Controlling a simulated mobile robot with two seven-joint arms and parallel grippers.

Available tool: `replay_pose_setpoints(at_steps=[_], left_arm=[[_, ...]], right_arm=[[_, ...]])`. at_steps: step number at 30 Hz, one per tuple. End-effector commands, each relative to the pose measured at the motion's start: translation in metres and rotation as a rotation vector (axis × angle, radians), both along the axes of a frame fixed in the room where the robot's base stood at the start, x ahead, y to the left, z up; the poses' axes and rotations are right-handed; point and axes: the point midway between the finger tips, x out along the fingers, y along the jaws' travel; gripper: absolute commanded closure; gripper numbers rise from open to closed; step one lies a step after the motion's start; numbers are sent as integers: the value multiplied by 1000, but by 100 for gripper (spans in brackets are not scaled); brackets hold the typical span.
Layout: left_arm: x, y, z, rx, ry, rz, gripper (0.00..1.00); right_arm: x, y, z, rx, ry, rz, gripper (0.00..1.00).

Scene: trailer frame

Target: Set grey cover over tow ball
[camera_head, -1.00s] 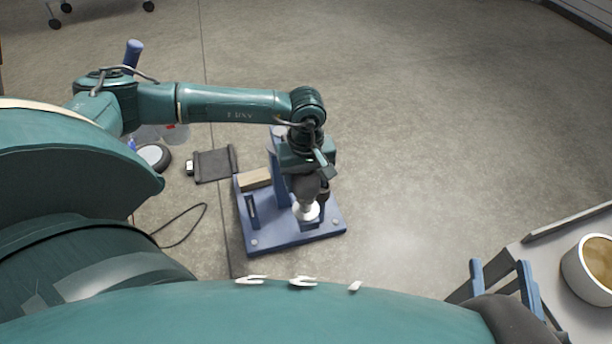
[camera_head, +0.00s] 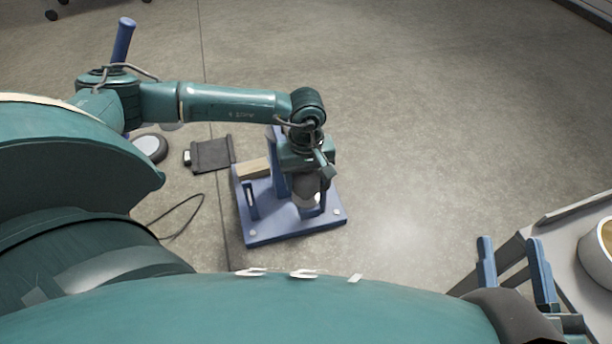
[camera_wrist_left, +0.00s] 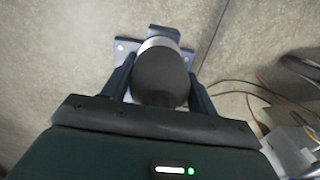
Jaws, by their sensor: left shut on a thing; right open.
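My left gripper (camera_head: 311,178) points down over the blue tow stand (camera_head: 262,232). It is shut on the dark grey cover (camera_wrist_left: 160,75), which sits between its two fingers in the left wrist view. The cover also shows below the gripper in the head view (camera_head: 306,188). A pale metallic rim (camera_wrist_left: 160,41) shows at the cover's far edge. The tow ball is mostly hidden by the cover and gripper, so I cannot tell how far the cover is over it. My right gripper (camera_head: 513,252) is open and empty at the lower right.
A wooden block (camera_head: 254,168) lies on the stand's back left. A black flat pouch (camera_head: 211,155), a round grey-topped disc (camera_head: 151,148) and a black cable (camera_head: 183,221) lie on the floor to the left. A table with a white bowl (camera_head: 598,262) stands at right. Floor right of the stand is clear.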

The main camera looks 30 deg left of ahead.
Motion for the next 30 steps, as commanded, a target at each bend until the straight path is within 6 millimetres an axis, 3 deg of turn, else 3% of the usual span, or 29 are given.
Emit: replay_pose_setpoints(at_steps=[5, 6, 15, 23, 30], left_arm=[[0, 0, 0, 0, 0, 0, 63], [0, 0, 0, 0, 0, 0, 39], [0, 0, 0, 0, 0, 0, 16], [0, 0, 3, -1, -1, 0, 16], [1, 0, 42, -1, -3, 0, 16]], right_arm=[[0, 0, 2, 0, -5, 2, 56], [0, 0, 2, 0, -5, 2, 56], [0, 0, 2, 1, -8, 2, 56], [-1, 0, 3, 2, -4, 1, 56], [-2, -1, 12, -27, -9, -13, 56]])
